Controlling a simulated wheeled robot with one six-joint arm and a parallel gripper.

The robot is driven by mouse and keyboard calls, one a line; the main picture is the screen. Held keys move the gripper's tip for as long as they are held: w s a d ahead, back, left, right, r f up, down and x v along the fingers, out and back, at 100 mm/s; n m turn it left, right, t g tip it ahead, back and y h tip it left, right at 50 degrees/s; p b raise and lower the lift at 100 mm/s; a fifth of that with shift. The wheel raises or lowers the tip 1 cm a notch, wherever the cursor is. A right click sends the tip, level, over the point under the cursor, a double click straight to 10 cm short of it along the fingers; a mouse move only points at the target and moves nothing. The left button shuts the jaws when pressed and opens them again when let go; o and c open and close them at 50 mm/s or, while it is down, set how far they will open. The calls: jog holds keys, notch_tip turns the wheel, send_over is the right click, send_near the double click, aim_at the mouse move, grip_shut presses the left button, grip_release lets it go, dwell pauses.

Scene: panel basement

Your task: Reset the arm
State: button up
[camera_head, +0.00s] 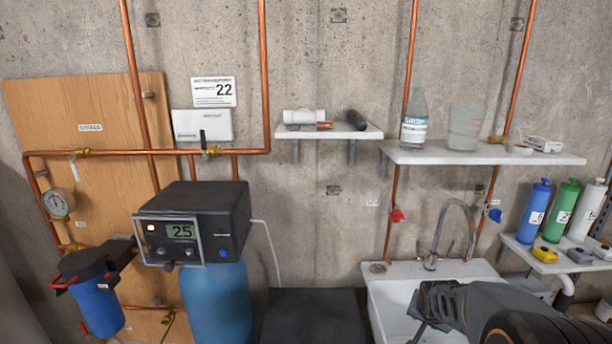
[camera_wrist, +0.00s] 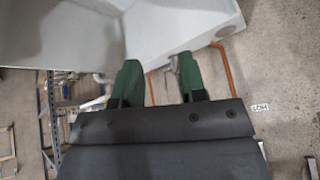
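My arm reaches in from the lower right of the head view, and my gripper (camera_head: 430,308) is over the front left part of the white sink. In the wrist view my gripper (camera_wrist: 158,78) shows two green-padded fingers standing apart with a clear gap and nothing between them. The white sink (camera_wrist: 75,35) fills the upper part of the wrist view, with its underside and copper pipes beyond the fingers. My gripper partly hides the sink basin in the head view.
A control box reading 25 (camera_head: 195,222) stands on a blue tank (camera_head: 215,305) at left. A faucet (camera_head: 430,260) rises behind the sink. Shelves hold a clear bottle (camera_head: 414,120), a beaker (camera_head: 464,128) and several coloured cylinders (camera_head: 562,210). A dark flat-topped block (camera_head: 313,315) is left of the sink.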

jog(key=s+a+r+n+y, duration=0.1)
jog(key=s+a+r+n, duration=0.2)
jog(key=s+a, duration=0.3)
jog(key=s+a+r+n+g+y, duration=0.1)
jog(key=s+a+r+n, duration=0.2)
jog(key=s+a+r, duration=0.3)
jog(key=s+a, duration=0.1)
jog(key=s, duration=0.3)
jog(key=shift+s+a+n+y, duration=0.25)
jog(key=shift+s+n+y, duration=0.05)
jog(key=shift+s+n, duration=0.1)
dwell(1.0)
